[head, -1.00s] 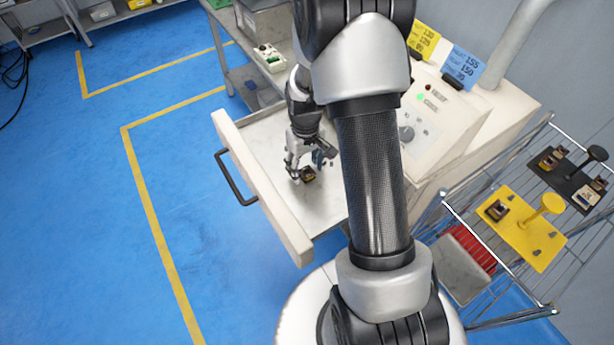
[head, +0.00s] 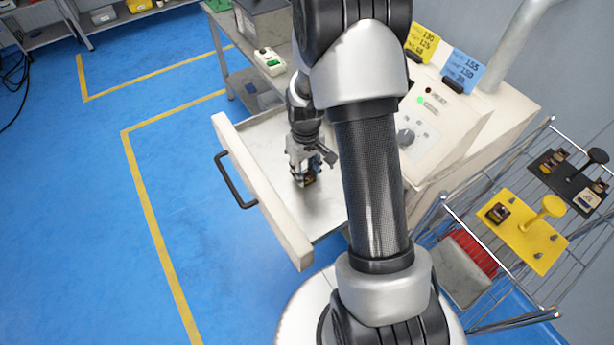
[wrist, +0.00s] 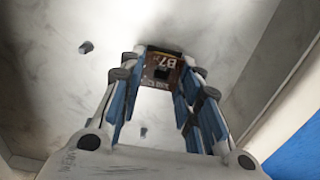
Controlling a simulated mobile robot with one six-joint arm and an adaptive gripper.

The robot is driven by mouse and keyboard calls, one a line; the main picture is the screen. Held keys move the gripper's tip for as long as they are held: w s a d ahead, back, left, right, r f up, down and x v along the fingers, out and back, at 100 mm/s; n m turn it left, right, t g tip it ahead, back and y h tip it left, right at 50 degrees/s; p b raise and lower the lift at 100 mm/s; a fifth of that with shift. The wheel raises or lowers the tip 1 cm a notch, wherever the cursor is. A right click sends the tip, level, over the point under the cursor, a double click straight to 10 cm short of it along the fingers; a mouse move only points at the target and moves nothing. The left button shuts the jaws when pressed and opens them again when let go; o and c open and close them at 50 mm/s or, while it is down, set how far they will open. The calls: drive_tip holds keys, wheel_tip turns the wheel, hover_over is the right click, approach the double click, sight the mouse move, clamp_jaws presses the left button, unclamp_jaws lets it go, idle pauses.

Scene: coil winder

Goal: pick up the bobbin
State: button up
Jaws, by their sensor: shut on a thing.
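The bobbin (wrist: 162,68) is a small dark brown piece with pale lettering that seems to read B7 and a dark square hole. It sits between the fingertips of my gripper (wrist: 160,80) in the wrist view, and the fingers are shut on it. In the head view my gripper (head: 306,172) is inside the open drawer (head: 262,187), with the bobbin (head: 308,180) at its tips, mostly hidden by the fingers. I cannot tell whether the bobbin touches the drawer floor.
The drawer's front wall and handle (head: 236,180) stand left of my gripper. Small pegs (wrist: 86,47) rise from the drawer floor. The machine's control panel (head: 425,120) is at the right. A wire rack holds a yellow plate (head: 520,235) and a black plate (head: 560,182) with bobbins.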

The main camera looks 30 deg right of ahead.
drive_tip(key=shift+r, duration=0.1)
wheel_tip(320, 180, up, 20)
drive_tip(key=p, duration=0.6)
